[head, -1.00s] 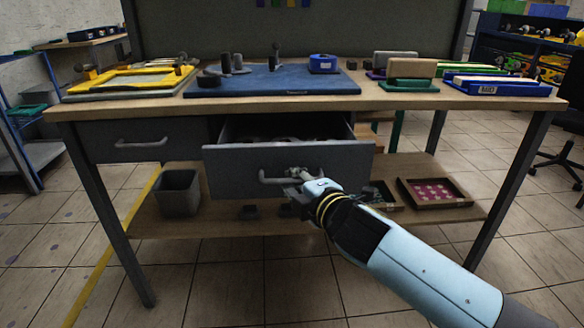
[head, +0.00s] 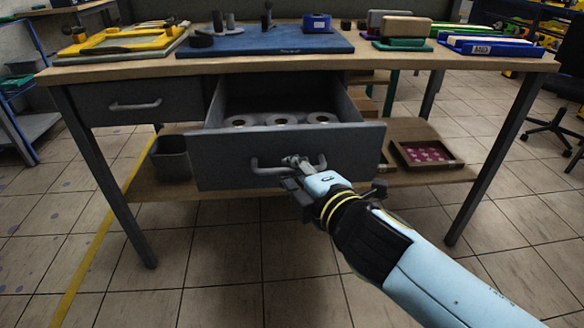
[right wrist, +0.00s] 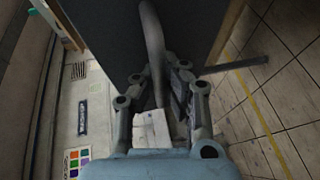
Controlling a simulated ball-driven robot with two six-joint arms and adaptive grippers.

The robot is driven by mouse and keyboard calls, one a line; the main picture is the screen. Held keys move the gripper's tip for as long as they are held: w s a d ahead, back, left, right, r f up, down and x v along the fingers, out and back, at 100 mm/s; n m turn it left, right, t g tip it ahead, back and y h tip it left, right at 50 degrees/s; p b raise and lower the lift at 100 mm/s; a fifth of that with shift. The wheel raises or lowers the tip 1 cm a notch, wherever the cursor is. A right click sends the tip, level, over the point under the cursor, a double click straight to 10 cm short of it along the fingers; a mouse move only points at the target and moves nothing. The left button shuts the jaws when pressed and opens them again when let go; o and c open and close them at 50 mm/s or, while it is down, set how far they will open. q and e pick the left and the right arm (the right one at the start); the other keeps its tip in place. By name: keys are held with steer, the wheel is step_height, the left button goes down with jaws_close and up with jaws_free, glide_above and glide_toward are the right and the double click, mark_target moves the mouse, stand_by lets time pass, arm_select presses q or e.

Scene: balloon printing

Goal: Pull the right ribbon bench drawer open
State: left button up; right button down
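The right ribbon bench drawer (head: 225,165) is pulled well out of the bench, and several white rolls (head: 282,118) show inside it. Its grey bar handle (head: 262,168) is on the drawer front. My right gripper (head: 300,167) is at the handle, with its fingers around the bar. In the right wrist view the handle (right wrist: 152,35) runs between the fingers of the gripper (right wrist: 158,85), which are closed on it. The drawer front (right wrist: 195,30) fills the top of that view. My left gripper is not in view.
The left drawer (head: 140,106) is shut. The bench top (head: 400,62) holds a blue mat (head: 265,41), a yellow frame (head: 115,42) and stamps. On the lower shelf are a grey bin (head: 170,158) and a tray (head: 428,155). The floor in front is clear.

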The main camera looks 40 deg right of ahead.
steer(key=shift+r, duration=0.1)
steer(key=c, duration=1.4)
jaws_free()
steer(key=v, duration=1.2)
